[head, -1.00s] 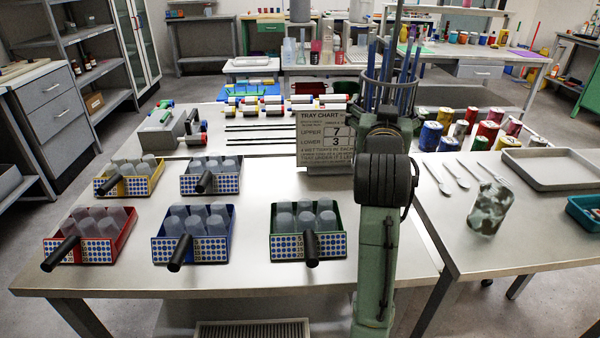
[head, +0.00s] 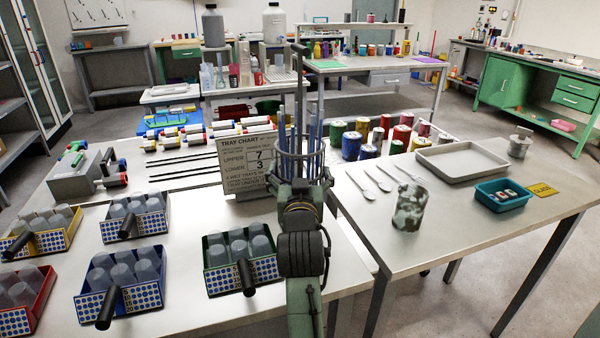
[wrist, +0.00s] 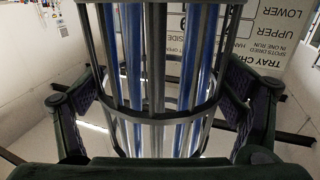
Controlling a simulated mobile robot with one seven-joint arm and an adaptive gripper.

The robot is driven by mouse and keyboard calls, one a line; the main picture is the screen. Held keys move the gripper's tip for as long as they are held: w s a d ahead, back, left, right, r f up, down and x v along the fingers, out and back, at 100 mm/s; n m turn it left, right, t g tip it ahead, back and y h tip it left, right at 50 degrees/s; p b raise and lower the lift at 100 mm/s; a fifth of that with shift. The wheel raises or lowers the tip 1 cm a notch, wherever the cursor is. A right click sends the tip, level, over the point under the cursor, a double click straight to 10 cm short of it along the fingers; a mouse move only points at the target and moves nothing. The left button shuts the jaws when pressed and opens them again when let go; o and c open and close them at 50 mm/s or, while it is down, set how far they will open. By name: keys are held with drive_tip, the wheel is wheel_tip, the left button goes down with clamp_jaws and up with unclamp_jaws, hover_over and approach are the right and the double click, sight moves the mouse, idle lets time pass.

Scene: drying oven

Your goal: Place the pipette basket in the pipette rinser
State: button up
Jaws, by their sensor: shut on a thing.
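The pipette basket (head: 302,147), a wire-ring frame with a tall handle and blue and grey pipettes standing in it, is upright in my gripper (head: 303,183), above the near table. In the wrist view the basket (wrist: 158,115) fills the middle, with the dark green fingers of my gripper (wrist: 160,112) on both sides of it. The basket hides part of the fingers' contact.
A tray chart sign (head: 245,165) stands just left of the basket. Several bins of cups, such as the green bin (head: 240,275), cover the near table. On the right table are a mottled jar (head: 409,208), a grey tray (head: 461,160) and a teal bin (head: 503,195).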

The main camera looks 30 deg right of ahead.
drive_tip(key=o, duration=1.3)
drive_tip(key=shift+f, duration=0.1)
drive_tip(key=shift+o, duration=0.2)
drive_tip(key=shift+r, duration=0.3)
drive_tip(key=b+v, duration=1.2)
drive_tip(key=b, duration=0.5)
drive_tip(key=shift+f, duration=0.2)
